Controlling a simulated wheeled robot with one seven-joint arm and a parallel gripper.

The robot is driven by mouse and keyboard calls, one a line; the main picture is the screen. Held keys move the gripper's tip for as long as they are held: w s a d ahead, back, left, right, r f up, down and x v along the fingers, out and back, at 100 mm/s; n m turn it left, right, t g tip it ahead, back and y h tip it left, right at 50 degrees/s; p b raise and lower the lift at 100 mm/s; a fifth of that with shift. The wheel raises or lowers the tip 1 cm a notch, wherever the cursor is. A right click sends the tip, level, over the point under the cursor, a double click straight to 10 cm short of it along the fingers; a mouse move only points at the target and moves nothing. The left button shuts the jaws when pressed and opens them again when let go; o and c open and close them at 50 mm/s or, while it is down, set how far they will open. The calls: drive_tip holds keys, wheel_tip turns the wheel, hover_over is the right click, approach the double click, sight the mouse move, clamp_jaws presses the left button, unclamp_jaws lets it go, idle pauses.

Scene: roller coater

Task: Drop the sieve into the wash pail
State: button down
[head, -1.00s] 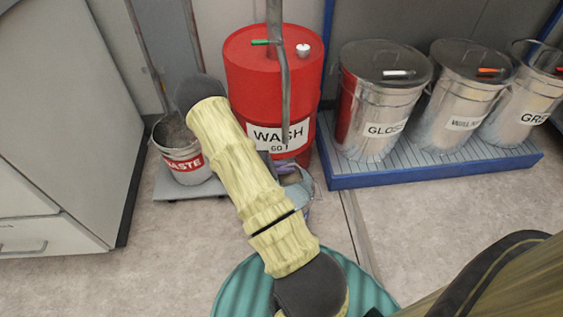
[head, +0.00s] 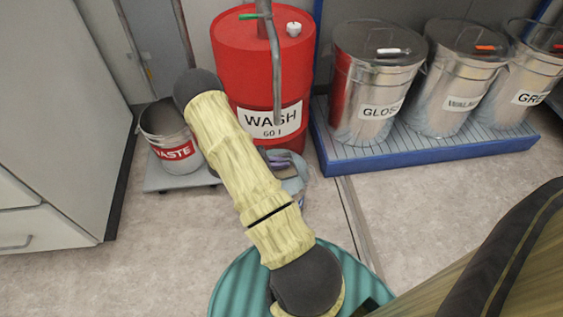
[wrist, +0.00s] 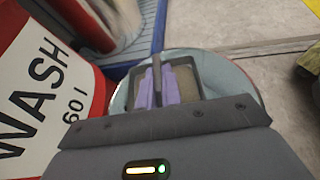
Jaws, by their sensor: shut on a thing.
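My gripper (wrist: 165,84) has purple fingers shut on the dark upright grip of the sieve. The sieve (wrist: 187,82) has a dark rectangular frame and a brownish mesh. In the wrist view it lies in front of the round opening of a pale blue-grey pail (wrist: 234,80), inside its outline. I cannot tell whether the sieve is above the rim or below it. In the head view the pail (head: 298,186) stands on the floor before the red drum. My gripper shows there only as a small purple patch (head: 278,159), partly hidden by my arm.
The red WASH drum (head: 262,75) stands close behind the pail. A WASTE bucket (head: 172,140) stands on a grey plate at left. Several lidded metal bins, such as GLOSS (head: 375,85), stand on a blue-edged platform (head: 420,155).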

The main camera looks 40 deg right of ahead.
drive_tip(key=shift+f, duration=0.2)
drive_tip(key=c, duration=1.5)
unclamp_jaws()
drive_tip(key=shift+a, duration=0.1)
drive_tip(key=p+v, duration=0.7)
drive_tip(key=v, duration=1)
drive_tip(key=shift+r, duration=0.1)
